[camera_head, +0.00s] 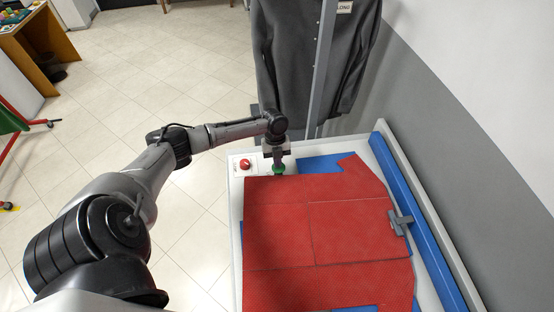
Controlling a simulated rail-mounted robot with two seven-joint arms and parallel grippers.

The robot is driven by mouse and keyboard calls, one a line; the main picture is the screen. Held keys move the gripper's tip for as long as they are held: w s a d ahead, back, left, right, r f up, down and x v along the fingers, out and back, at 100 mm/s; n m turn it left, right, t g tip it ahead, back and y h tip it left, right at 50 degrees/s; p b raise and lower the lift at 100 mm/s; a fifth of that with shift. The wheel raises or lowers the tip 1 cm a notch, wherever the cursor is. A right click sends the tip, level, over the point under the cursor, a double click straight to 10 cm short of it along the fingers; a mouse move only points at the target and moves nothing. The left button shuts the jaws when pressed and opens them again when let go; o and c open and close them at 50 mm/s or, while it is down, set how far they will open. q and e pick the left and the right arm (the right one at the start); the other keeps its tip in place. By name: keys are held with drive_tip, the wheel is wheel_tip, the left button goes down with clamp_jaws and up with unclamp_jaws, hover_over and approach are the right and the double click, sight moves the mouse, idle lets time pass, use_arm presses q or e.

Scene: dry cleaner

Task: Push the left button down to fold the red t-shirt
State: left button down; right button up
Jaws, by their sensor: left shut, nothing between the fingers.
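The red t-shirt (285,210) lies spread flat on a blue folding board, with blue showing at its edges. At the machine's far left corner, a red button (245,164) sits on a white panel. A green button (278,171) is to its right. My left gripper (278,163) is shut and empty, pointing down right over the green button. It partly hides this button, and I cannot tell whether the fingertips touch it. The red button is uncovered. My right gripper is not in view.
A grey handle-like part (400,222) sits at the t-shirt's right edge. A blue roll (415,220) runs along the machine's right side by the wall. A dark grey coat (290,60) hangs behind a metal post. Tiled floor on the left is mostly open.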

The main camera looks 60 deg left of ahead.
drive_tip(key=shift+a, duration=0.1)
use_arm(q)
wheel_tip(320, 180, down, 5)
drive_tip(key=b, duration=0.3)
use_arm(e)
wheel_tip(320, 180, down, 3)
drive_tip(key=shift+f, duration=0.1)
use_arm(q)
drive_tip(key=shift+r, duration=0.15)
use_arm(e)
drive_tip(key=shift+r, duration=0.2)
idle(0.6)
use_arm(q)
wheel_tip(320, 180, up, 5)
drive_tip(key=p, duration=0.4)
drive_tip(key=shift+s+r+p, duration=0.1)
drive_tip(key=shift+p, duration=0.2)
drive_tip(key=b+v, duration=0.1)
drive_tip(key=v, duration=0.8)
drive_tip(key=shift+a+b, duration=0.2)
drive_tip(key=shift+b, duration=0.1)
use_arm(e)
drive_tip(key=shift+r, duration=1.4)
